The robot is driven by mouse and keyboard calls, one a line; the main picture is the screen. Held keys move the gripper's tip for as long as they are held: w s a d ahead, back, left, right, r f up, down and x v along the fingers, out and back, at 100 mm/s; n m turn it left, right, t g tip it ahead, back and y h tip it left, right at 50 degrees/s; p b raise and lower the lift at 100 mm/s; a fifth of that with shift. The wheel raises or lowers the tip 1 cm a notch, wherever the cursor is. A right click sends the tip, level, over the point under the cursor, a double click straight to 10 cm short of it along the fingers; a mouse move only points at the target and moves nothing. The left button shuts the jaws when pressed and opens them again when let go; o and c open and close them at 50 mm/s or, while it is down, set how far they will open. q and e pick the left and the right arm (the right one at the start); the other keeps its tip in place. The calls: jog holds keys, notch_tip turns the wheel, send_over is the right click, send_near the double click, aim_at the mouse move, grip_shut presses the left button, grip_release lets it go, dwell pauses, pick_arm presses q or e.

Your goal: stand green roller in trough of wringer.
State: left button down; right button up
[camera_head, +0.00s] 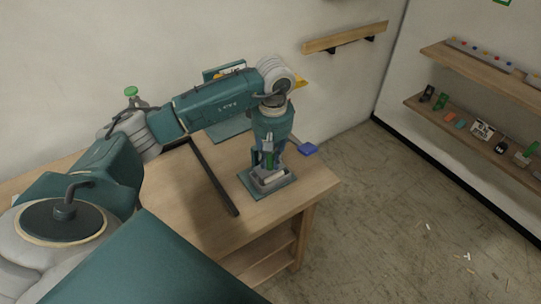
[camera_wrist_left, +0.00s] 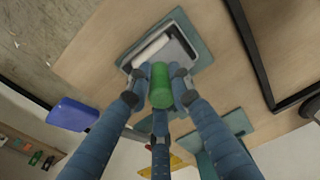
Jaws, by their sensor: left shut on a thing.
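The wringer (camera_head: 254,185) stands near the table's right end: a grey trough with a white roller along one side, on a teal base. It also shows at the top of the left wrist view (camera_wrist_left: 190,44). My left gripper (camera_head: 268,164) points down right over it. In the left wrist view my left gripper (camera_wrist_left: 160,82) is shut on the green roller (camera_wrist_left: 160,88), its round end facing the camera. The roller overlaps the trough's near edge in that view; I cannot tell whether its lower end touches the trough. My right gripper is not in view.
A long dark bar (camera_head: 213,177) lies on the wooden table (camera_head: 300,184), left of the wringer. A blue piece (camera_head: 307,149) is at the table's right edge. Wall shelves (camera_head: 470,128) with small objects are at the right. Table space in front of the wringer is bare.

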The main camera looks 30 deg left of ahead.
pick_arm(q)
jog(key=c, duration=2)
grip_release()
jog(key=shift+f, duration=0.15)
jog(key=o, duration=0.4)
jog(key=shift+o, duration=0.2)
jog(key=shift+r, duration=0.35)
jog(key=r+b, duration=0.1)
jog(key=r, duration=0.2)
jog(key=r+b, duration=0.1)
jog(key=r, duration=0.3)
jog(key=r+b, duration=0.1)
jog(key=r, duration=0.3)
jog(key=shift+d, duration=0.35)
jog(key=shift+s+r, duration=0.1)
jog(key=shift+r, duration=0.3)
